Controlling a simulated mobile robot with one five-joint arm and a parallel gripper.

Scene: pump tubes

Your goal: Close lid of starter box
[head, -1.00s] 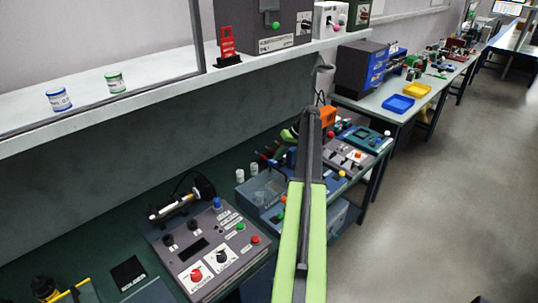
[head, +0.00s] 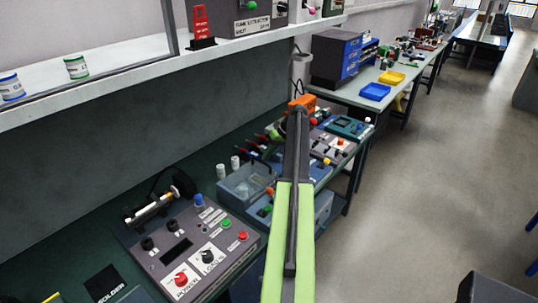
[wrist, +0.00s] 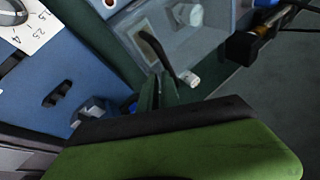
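No box in these views can be read as the starter box. A small pale box (head: 309,8) with a pink button stands on the shelf, cut off by the top edge of the head view. Beside it is a dark grey box (head: 230,18) with a green button, and its label is too blurred to read fully. No open lid shows on either. My arm reaches over the bench, and my gripper hangs near its far end, mostly hidden behind the arm. In the wrist view my gripper's dark fingertips (wrist: 157,92) are close together with nothing clearly between them.
A clear bin (head: 246,184) and a grey control panel (head: 193,247) with knobs sit on the bench below. A red stand (head: 201,24) and two jars, one with a green label (head: 77,67), are on the shelf.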

